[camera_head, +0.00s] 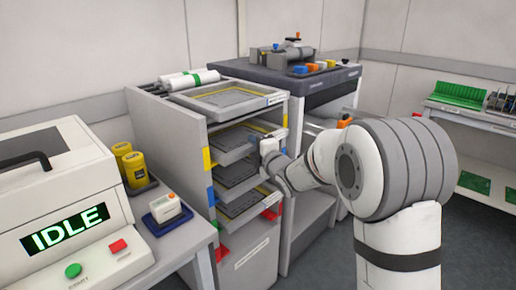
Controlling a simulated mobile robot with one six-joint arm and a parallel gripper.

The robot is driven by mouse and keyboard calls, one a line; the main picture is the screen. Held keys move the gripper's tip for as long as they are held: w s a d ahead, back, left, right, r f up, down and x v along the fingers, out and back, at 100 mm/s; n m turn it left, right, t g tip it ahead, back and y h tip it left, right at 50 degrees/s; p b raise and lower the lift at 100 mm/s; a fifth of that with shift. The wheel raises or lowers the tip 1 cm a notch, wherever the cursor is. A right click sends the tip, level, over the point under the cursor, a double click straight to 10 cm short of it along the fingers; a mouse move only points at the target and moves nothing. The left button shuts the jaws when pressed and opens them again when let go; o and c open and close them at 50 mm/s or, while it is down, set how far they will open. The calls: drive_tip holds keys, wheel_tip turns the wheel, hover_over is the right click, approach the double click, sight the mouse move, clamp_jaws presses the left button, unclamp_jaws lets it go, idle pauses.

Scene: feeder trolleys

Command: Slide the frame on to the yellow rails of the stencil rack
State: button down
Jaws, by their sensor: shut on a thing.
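The stencil rack (196,130) is a grey open-fronted cabinet in the middle of the view, with yellow, blue and red marks down its front posts. A grey frame (232,157) is at the level of the yellow mark (207,157), partly inside the rack, its front edge at the opening. My gripper (266,148) is at the right front of this frame and is shut on it. The fingertips are small and partly hidden. The yellow rails inside are mostly hidden, so I cannot tell how the frame sits on them.
Another frame (228,98) lies on top. A dark-topped bench (330,80) stands behind right. The IDLE machine (60,200) and yellow jars (133,168) are left. Floor shows at far right.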

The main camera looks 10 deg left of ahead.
drive_tip(key=shift+w+a+r, duration=0.1)
drive_tip(key=c, duration=1.1)
unclamp_jaws()
drive_tip(key=shift+c, duration=0.2)
drive_tip(key=shift+o, duration=0.2)
drive_tip(key=o, duration=1)
drive_tip(key=shift+r, duration=0.1)
